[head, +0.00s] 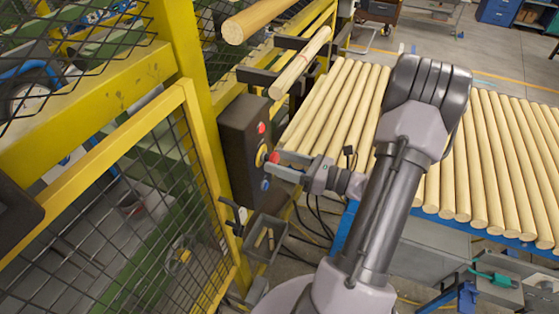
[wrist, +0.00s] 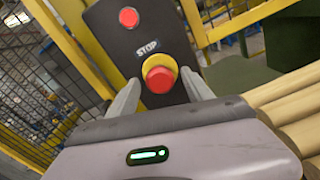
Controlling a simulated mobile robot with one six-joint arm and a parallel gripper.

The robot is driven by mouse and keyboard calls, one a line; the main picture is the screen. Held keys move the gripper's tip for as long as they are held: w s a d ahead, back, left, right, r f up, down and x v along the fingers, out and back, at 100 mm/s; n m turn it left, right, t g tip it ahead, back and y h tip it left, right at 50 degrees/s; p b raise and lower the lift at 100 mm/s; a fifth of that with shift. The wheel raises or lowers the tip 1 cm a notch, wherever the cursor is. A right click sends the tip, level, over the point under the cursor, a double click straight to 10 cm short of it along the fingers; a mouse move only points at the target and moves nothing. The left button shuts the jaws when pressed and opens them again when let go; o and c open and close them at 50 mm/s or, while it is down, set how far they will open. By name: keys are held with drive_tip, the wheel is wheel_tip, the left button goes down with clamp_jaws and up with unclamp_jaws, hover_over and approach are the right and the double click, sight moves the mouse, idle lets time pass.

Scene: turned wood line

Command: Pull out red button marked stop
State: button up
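The red stop button (wrist: 159,79) sits in a yellow ring on a black control box, under the label STOP (wrist: 147,46) in the wrist view. In the head view the button (head: 274,157) is partly covered by my gripper's fingers. My gripper (wrist: 158,92) is open, with one finger on each side of the button. I see a gap between each finger and the button in the wrist view. In the head view my gripper (head: 282,168) reaches the box from the right. The control box (head: 236,135) is fixed to a yellow post.
A red light (wrist: 128,17) is above the label, and a blue button (head: 265,185) is below the stop button. A yellow mesh fence (head: 150,125) stands left. Wooden rods (head: 490,150) lie on a rack at right. A small grey bin (head: 264,240) hangs below.

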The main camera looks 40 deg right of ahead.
idle(0.3)
drive_tip(key=v, duration=1.7)
drive_tip(key=shift+p, duration=0.45)
drive_tip(key=shift+s+d+f, duration=0.1)
drive_tip(key=shift+d, duration=0.05)
drive_tip(key=w+a+f+n+g+y+b, duration=0.1)
drive_tip(key=w+a+n+g+b, duration=0.3)
drive_tip(key=a+n+g, duration=0.6)
drive_tip(key=w+a+f+n+g+b, duration=0.1)
drive_tip(key=w+a+n+g+b, duration=0.5)
drive_tip(key=a, duration=0.7)
drive_tip(key=s+a+n+t+h+b, duration=0.2)
drive_tip(key=a+n+h, duration=0.1)
drive_tip(key=a+n, duration=0.2)
drive_tip(key=s+a+r+n+t+h+b, duration=0.1)
drive_tip(key=s+a+n+t+h+b, duration=0.1)
drive_tip(key=a+n, duration=0.4)
drive_tip(key=n+t, duration=0.1)
drive_tip(key=n, duration=0.2)
drive_tip(key=shift+s+a+h, duration=0.3)
drive_tip(key=shift+s+h, duration=0.1)
